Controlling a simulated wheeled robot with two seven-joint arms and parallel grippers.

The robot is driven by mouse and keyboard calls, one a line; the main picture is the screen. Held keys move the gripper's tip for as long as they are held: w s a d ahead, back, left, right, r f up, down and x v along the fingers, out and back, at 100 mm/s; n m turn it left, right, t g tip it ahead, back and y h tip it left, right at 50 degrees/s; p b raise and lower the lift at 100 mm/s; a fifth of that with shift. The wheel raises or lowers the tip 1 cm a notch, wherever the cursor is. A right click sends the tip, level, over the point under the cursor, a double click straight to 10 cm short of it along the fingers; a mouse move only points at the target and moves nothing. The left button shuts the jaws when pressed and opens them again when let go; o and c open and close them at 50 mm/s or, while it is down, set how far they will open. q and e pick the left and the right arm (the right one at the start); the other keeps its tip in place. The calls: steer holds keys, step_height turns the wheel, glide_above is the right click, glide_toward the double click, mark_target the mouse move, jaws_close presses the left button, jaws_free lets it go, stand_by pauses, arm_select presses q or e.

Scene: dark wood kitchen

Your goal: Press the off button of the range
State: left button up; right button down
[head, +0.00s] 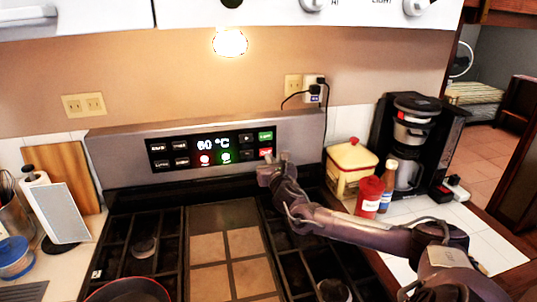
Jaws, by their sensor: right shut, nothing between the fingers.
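The range's control panel (188,160) stands at the back of the range, with a lit display (213,142) reading about 60 °C. At the panel's right end are a green button (265,136) and, below it, a red button (266,152); their labels are too small to read surely. A round red light (205,159) and a round green one (225,156) sit under the display. My right gripper (270,170) is shut and empty, just below the red button. I cannot tell whether it touches the panel. My left gripper is out of view.
The cooktop grates (130,240) lie below the panel, with a red-rimmed pan (130,290) at the front left. A yellow canister (351,165), a red bottle (369,196) and a coffee maker (413,140) stand on the right counter near my right arm. The panel's front is otherwise clear.

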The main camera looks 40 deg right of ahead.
mark_target(266, 152)
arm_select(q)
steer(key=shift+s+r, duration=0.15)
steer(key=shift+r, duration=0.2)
arm_select(e)
steer(key=shift+x, duration=1.15)
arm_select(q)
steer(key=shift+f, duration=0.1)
